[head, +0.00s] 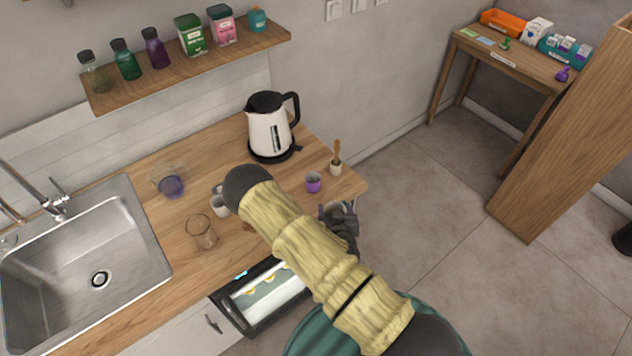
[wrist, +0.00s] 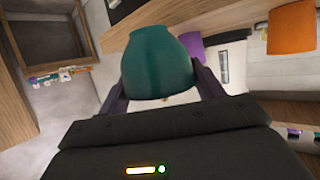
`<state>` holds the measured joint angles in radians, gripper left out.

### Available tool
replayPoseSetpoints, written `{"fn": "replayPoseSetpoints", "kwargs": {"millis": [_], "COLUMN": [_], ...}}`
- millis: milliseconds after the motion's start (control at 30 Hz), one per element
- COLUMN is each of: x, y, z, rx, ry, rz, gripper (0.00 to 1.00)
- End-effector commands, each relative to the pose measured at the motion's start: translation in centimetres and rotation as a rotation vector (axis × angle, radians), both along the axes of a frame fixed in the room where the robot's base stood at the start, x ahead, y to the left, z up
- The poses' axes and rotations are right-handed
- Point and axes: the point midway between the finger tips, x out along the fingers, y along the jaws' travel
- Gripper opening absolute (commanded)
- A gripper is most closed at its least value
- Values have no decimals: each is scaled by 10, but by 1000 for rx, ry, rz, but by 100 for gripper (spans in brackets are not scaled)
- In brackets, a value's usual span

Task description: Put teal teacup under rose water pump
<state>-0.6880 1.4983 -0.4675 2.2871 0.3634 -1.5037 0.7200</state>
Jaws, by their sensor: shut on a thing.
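The teal teacup (wrist: 158,62) fills the middle of the wrist view, tilted. My gripper (wrist: 160,95) is shut on it, with one dark finger at each side. In the head view, my gripper (head: 342,218) is just off the right end of the wooden counter, partly behind my arm. I cannot make out the teacup there; my gripper and arm hide it. I cannot pick out the rose water pump in either view.
A white kettle (head: 270,127), a purple cup (head: 313,182), a glass (head: 201,232) and a white cup (head: 221,205) stand on the counter (head: 215,160). A sink (head: 85,260) is at left. Open floor lies right.

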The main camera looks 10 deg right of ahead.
Motion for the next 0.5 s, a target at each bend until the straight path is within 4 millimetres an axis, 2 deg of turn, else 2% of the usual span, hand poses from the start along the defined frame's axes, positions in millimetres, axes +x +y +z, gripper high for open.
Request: {"fn": "replayPoseSetpoints", "kwargs": {"millis": [33, 200, 400, 500], "x": [-8, -23, -33, -35], "y": [-10, -25, -34, -36], "z": [-26, -73, -110, -119], "rx": [-4, -2, -1, -1], "ry": [5, 2, -1, -2], "rz": [6, 29, 39, 42], "gripper": [36, 36, 36, 36]}}
